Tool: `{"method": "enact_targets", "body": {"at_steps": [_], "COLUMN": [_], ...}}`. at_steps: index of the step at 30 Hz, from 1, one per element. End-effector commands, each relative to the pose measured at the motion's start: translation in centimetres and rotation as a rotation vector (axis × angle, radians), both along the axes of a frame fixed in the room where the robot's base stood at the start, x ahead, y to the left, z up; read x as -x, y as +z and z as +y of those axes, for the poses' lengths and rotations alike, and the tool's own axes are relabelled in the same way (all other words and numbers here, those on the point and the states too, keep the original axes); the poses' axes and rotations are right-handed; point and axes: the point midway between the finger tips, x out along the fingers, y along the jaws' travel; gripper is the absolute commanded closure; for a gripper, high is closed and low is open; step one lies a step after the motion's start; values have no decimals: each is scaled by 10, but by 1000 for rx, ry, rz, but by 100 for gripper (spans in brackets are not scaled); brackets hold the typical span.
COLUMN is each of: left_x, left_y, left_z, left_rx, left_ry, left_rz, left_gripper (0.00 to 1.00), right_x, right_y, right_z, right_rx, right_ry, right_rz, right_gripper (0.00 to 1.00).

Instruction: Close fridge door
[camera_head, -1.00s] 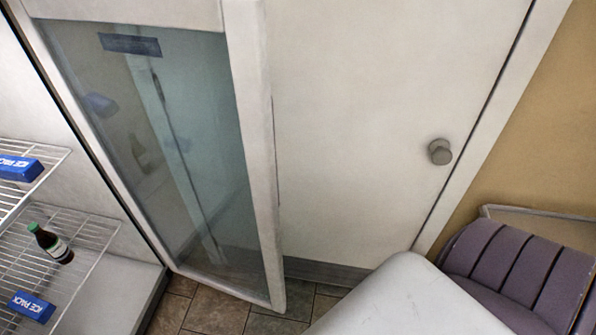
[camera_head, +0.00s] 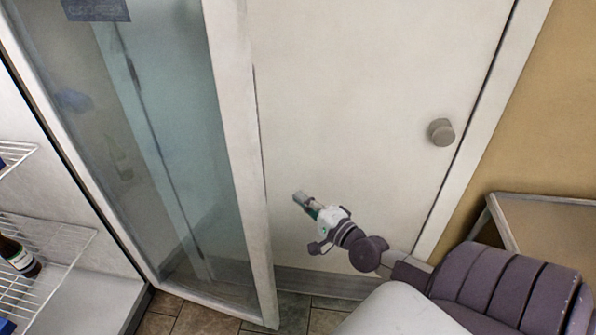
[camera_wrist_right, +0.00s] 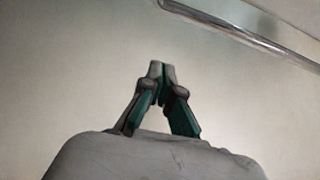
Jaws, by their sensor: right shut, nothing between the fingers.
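The fridge door (camera_head: 180,130) is a glass panel in a white frame and stands open, swung out to the right of the fridge shelves. Its free edge (camera_head: 240,150) faces me in the head view. My right gripper (camera_head: 302,198) is to the right of that edge, apart from it in the picture, in front of the white room door. It is shut and empty, and its closed fingertips also show in the right wrist view (camera_wrist_right: 161,70). My left gripper is not in view.
The fridge's wire shelf (camera_head: 50,240) holds a dark bottle (camera_head: 18,258) at the far left. A white room door (camera_head: 360,110) with a round knob (camera_head: 441,132) stands behind. A tan wall and a table-like piece (camera_head: 550,225) are at the right. Tiled floor shows below.

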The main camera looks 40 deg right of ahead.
Motion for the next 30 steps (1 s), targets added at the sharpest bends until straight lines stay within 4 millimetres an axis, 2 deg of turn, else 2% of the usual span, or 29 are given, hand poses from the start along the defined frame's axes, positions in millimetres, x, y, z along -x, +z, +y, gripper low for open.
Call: {"method": "enact_targets", "body": {"at_steps": [9, 13, 15, 21, 30], "left_x": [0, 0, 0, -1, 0], "left_y": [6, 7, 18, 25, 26], "left_z": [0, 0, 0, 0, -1], "left_rx": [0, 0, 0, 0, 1], "left_ry": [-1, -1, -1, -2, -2], "left_rz": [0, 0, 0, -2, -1], "left_gripper": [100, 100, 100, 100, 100], "right_x": [-62, -83, -74, -67, -65], "right_y": [2, 1, 3, 1, -1], "right_z": [2, 3, 18, 36, 40], "right_rx": [1, 1, -3, 1, 4], "right_ry": [0, 0, 2, 1, 1], "right_rz": [-3, -1, 4, 3, 2], "right_gripper": [100, 100, 100, 100, 100]}}
